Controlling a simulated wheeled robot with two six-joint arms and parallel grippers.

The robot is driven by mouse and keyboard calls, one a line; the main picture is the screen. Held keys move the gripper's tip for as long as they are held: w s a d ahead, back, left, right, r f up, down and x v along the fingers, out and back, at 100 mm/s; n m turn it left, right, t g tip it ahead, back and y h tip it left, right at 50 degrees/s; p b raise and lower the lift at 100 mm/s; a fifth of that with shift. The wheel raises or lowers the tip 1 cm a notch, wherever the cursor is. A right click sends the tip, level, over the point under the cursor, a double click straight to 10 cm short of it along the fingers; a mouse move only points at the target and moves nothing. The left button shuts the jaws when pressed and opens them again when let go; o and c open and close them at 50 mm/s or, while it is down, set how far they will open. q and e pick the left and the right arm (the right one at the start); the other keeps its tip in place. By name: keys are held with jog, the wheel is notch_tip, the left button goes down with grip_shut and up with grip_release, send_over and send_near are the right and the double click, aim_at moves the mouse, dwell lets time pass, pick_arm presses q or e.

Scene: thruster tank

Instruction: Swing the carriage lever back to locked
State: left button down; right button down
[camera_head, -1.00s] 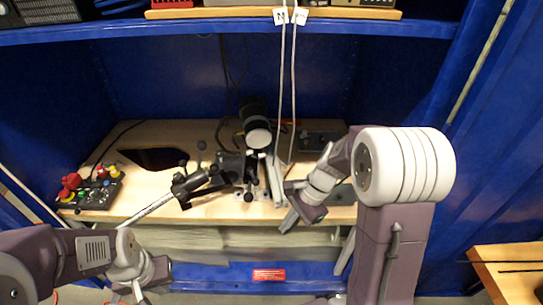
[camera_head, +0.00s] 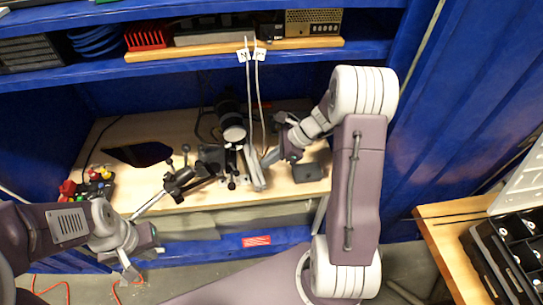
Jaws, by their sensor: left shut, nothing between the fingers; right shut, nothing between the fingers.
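The black carriage assembly (camera_head: 208,158) stands on the wooden bench, with a dark cylinder with a pale end (camera_head: 233,131) behind it. Small levers with round black knobs (camera_head: 186,150) stick up at its left; I cannot tell which is the carriage lever or whether it is locked. A silver rod (camera_head: 150,204) slants down to the left from it. My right gripper (camera_head: 267,160) is shut and empty, just right of the assembly near the pale upright bars; whether it touches them is unclear. My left gripper (camera_head: 131,276) is shut and empty, low in front of the bench.
A control box with red and yellow buttons (camera_head: 88,186) sits at the bench's left end. A blue shelf (camera_head: 90,72) runs above. A wooden table with a black rack (camera_head: 505,250) stands at the right.

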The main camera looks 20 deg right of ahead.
aim_at(233, 168)
jog(key=x, duration=0.4)
jog(key=shift+a+f, duration=0.1)
pick_arm(q)
jog(key=shift+f, duration=0.25)
pick_arm(e)
jog(key=shift+w+a+f, duration=0.15)
jog(key=shift+w+a, duration=0.1)
jog(key=shift+a, duration=0.4)
jog(key=shift+w+a+f, duration=0.15)
jog(key=shift+w+a, duration=0.15)
jog(key=shift+a, duration=0.3)
jog(key=shift+w+a+f, duration=0.15)
jog(key=shift+w+a, duration=0.1)
jog(key=shift+a, duration=0.4)
jog(key=shift+a, duration=0.1)
